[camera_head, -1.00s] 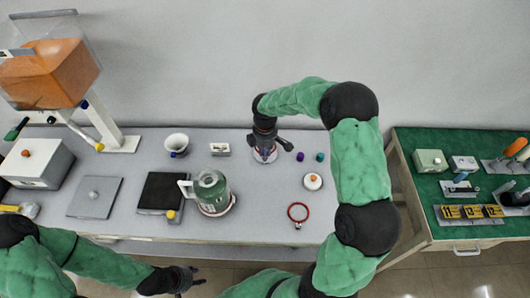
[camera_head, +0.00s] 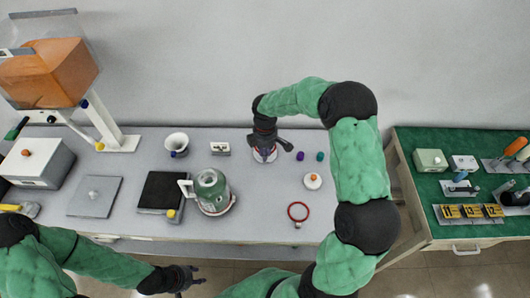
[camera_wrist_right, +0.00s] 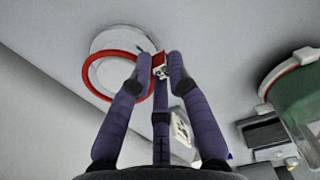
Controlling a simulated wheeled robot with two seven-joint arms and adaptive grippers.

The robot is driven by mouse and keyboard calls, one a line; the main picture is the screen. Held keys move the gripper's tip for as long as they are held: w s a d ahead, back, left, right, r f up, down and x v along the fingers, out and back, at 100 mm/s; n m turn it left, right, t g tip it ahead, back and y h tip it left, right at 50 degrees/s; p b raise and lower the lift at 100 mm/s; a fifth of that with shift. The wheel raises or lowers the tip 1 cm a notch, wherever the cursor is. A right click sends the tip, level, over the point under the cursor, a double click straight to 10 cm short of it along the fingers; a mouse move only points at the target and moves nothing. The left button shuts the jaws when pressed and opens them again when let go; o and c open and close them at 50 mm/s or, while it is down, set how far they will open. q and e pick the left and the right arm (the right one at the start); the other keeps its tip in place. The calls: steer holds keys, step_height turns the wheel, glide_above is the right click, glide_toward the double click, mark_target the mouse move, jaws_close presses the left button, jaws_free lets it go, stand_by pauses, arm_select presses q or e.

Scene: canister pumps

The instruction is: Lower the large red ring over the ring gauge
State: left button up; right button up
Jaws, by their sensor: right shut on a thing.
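My right gripper (camera_wrist_right: 160,62) is shut on the small tab of a red ring (camera_wrist_right: 85,75). In the right wrist view, the ring overlaps a round white gauge (camera_wrist_right: 120,42), with the gauge's far edge showing beyond the ring. I cannot tell the height between them. In the head view, my right gripper (camera_head: 265,152) is above the back middle of the table, and the gauge is mostly hidden below it. A second red ring (camera_head: 290,212) lies near the table's front edge. My left gripper (camera_head: 192,277) appears open and empty in front of the table.
A green jug (camera_head: 211,186) stands left of the second ring. An orange-knobbed white disc (camera_head: 312,182), a purple piece (camera_head: 300,156) and a teal piece (camera_head: 320,156) are to the right. A white cup (camera_head: 177,142) and a small block (camera_head: 219,149) stand to the left.

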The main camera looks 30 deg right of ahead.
steer(key=shift+f+b, duration=0.85)
steer(key=shift+f, duration=0.9)
stand_by(1.1)
steer(key=o, duration=1.4)
steer(key=shift+r, duration=0.15)
steer(key=shift+r+p, duration=2.7)
steer(key=shift+r, duration=0.65)
steer(key=shift+r, duration=0.1)
